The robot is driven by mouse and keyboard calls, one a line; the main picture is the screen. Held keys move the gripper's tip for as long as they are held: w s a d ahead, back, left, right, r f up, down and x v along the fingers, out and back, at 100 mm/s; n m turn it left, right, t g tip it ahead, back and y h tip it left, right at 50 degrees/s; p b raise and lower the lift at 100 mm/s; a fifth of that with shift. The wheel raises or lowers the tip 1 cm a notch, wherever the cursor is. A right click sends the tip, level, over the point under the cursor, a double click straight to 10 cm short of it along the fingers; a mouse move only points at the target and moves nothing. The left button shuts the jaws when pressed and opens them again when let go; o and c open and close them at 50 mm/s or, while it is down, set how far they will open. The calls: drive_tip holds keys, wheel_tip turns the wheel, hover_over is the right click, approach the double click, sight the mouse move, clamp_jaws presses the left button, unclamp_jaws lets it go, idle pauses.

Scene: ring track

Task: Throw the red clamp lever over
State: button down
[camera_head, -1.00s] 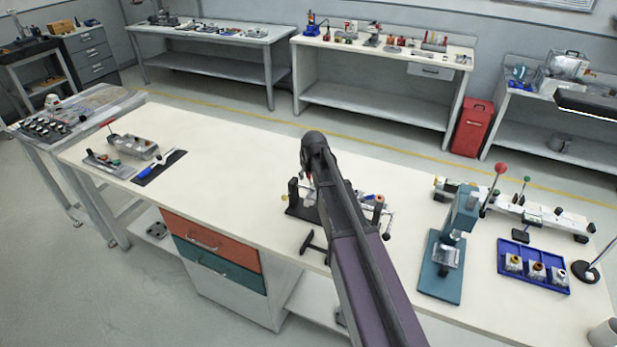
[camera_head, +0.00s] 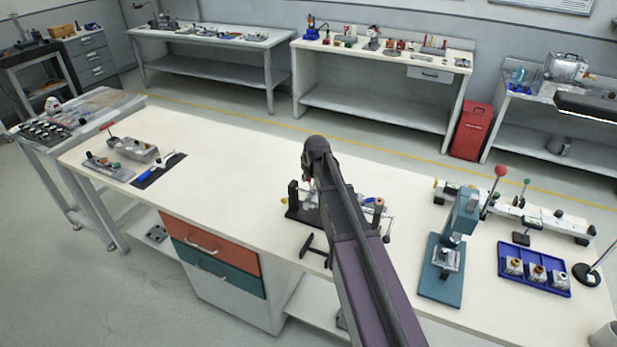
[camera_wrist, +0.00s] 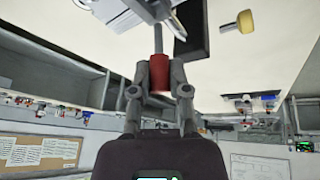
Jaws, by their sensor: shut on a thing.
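The red clamp lever's grip (camera_wrist: 159,66) is a short red cylinder on a grey metal rod in the wrist view. My gripper (camera_wrist: 159,84) has its two fingers closed on both sides of this grip. The rod runs on to a metal fixture (camera_wrist: 150,10) at the top edge, cut off by the frame. In the head view, my dark arm covers the gripper and most of the clamp fixture; a black part of its base (camera_head: 297,212) shows on the white bench (camera_head: 230,150). The lever's exact angle is hard to tell.
A teal press (camera_head: 443,262) and a blue tray (camera_head: 535,283) with cups stand to the right. A rail fixture (camera_head: 530,213) lies behind the press. A grey block (camera_head: 132,149) sits at the bench's left end. The bench between that block and my arm is clear.

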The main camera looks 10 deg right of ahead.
drive_tip(key=shift+s+d+f+t+y+b, duration=0.1)
drive_tip(key=shift+s+d+t+y+b, duration=0.25)
drive_tip(key=shift+t+y+b, duration=0.2)
drive_tip(key=shift+d+t+y, duration=0.1)
drive_tip(key=shift+t+y, duration=0.15)
drive_tip(key=shift+y, duration=0.2)
drive_tip(key=c, duration=0.6)
unclamp_jaws()
drive_tip(key=shift+r, duration=0.2)
